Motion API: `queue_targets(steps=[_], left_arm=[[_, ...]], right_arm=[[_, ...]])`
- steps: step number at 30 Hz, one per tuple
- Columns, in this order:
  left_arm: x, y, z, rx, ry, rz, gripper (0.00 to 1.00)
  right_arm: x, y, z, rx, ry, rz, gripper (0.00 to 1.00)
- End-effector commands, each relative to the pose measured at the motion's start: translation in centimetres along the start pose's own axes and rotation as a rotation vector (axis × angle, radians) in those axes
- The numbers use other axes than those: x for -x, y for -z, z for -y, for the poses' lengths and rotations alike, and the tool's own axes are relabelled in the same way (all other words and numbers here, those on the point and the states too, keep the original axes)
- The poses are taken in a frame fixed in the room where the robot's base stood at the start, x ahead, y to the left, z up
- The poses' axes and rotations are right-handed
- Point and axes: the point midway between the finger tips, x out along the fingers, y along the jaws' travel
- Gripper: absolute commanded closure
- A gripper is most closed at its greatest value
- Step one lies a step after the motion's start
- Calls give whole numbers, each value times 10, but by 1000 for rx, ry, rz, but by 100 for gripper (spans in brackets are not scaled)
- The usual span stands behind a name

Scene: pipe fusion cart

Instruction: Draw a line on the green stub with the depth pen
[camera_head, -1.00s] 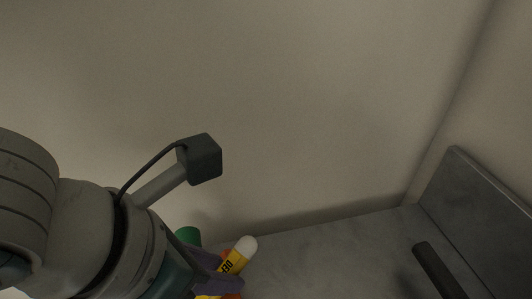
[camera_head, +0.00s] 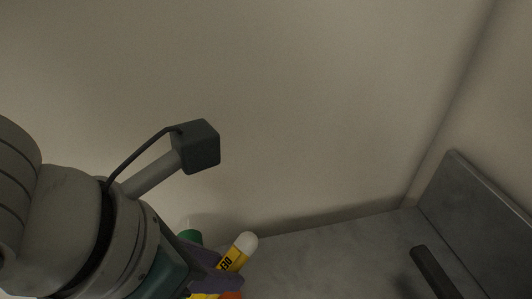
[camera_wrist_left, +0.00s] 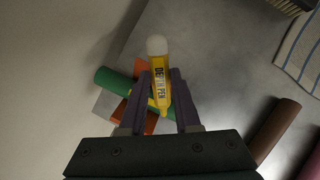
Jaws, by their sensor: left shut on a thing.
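The depth pen (camera_head: 237,252) is yellow with a white rounded end and dark lettering. My left gripper (camera_wrist_left: 161,76) is shut on it, with one purple finger on each side; it shows partly in the head view (camera_head: 212,272). The green stub (camera_wrist_left: 112,82) lies behind the pen in the left wrist view, crossing it at a slant. Only a small part of the stub (camera_head: 190,236) shows in the head view, beside the fingers. I cannot tell whether the pen touches the stub. My right gripper is in neither view.
An orange block (camera_wrist_left: 141,67) sits around the stub, on the grey surface (camera_wrist_left: 205,60). A striped cloth (camera_wrist_left: 300,50), a brush (camera_wrist_left: 290,5) and a brown cylinder (camera_wrist_left: 275,128) lie to the right. In the head view a dark bar (camera_head: 436,271) stands near a raised grey edge (camera_head: 475,205).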

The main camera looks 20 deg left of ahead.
Motion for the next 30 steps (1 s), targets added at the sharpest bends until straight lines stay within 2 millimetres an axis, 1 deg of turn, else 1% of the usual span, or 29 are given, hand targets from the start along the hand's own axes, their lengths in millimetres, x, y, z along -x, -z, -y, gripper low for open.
queue_targets(steps=[1, 12, 15, 30], left_arm=[[8, -4, 0, 0, 0, 0, 100], [37, -18, 0, 0, 1, 0, 100], [42, -20, 0, 0, 1, 0, 100], [42, -20, 0, 0, 0, 0, 100]], right_arm=[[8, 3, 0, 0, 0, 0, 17], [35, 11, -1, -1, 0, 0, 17], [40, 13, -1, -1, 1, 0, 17], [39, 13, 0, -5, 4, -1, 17]])
